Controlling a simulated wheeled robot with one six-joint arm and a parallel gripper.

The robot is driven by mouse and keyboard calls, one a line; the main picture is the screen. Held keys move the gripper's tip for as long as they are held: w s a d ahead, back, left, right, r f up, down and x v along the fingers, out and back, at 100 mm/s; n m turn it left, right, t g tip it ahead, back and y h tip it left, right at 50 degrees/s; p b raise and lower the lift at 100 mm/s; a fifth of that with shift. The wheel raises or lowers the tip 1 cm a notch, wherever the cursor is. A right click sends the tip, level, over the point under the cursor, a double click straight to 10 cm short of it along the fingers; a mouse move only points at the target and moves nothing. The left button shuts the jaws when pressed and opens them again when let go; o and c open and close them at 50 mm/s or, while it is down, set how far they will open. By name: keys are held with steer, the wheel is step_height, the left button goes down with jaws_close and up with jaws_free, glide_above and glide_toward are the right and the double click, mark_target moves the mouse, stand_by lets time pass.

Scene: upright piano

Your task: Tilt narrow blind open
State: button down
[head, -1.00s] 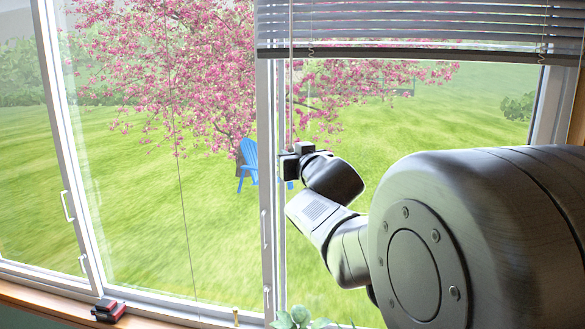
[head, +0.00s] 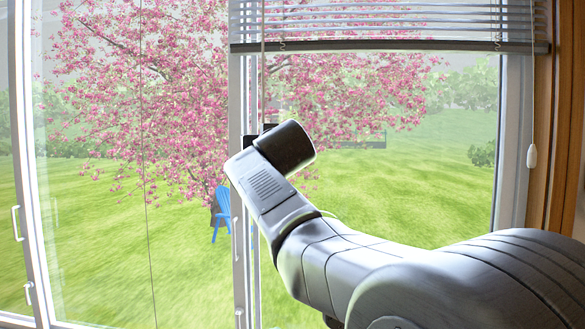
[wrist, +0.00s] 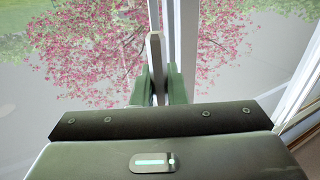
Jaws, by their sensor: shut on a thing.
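The blind (head: 390,30) hangs partly raised across the top of the window in the head view, its grey slats above a dark bottom rail (head: 390,47). Gaps show between the slats. A thin tilt wand (head: 263,75) hangs near the blind's left end and runs down to my gripper. In the wrist view my gripper (wrist: 159,88) is shut on the wand (wrist: 155,55), which stands nearly upright between the greenish fingers. In the head view my wrist hides most of the gripper, and the wand's lower end is hidden.
A white window post (head: 238,240) stands close behind my gripper. A cord with a white pull (head: 532,156) hangs at the blind's right end, beside the wooden frame (head: 562,120). A window handle (head: 17,223) is at the far left. The tree and blue chair are outside.

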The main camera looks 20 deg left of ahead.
steer(key=shift+f+m+t+h+b, duration=0.7)
steer(key=shift+h+b, duration=0.4)
steer(key=shift+b, duration=1.9)
steer(key=shift+r+m+t+h+b, duration=0.15)
steer(key=shift+m+t+h+b, duration=0.15)
steer(key=shift+m+h+b, duration=0.5)
steer(key=shift+a+m+t+h+b, duration=0.1)
steer(key=shift+m+t+h+b, duration=0.3)
steer(key=shift+h+b, duration=0.55)
steer(key=shift+m+h, duration=0.5)
steer(key=shift+h, duration=0.25)
steer(key=m+h, duration=0.1)
steer(key=h, duration=0.1)
steer(key=m+h, duration=0.1)
steer(key=shift+r+m+t+h, duration=0.3)
steer(key=shift+h, duration=0.1)
steer(key=shift+s+r+m+h+p, duration=0.1)
steer(key=shift+m+h+p, duration=1)
steer(key=shift+h, duration=0.9)
steer(key=shift+d+m+g+h, duration=0.2)
steer(key=shift+m+g+h, duration=0.2)
steer(key=shift+m, duration=0.1)
steer(key=c, duration=1.5)
jaws_free()
steer(key=shift+c, duration=0.2)
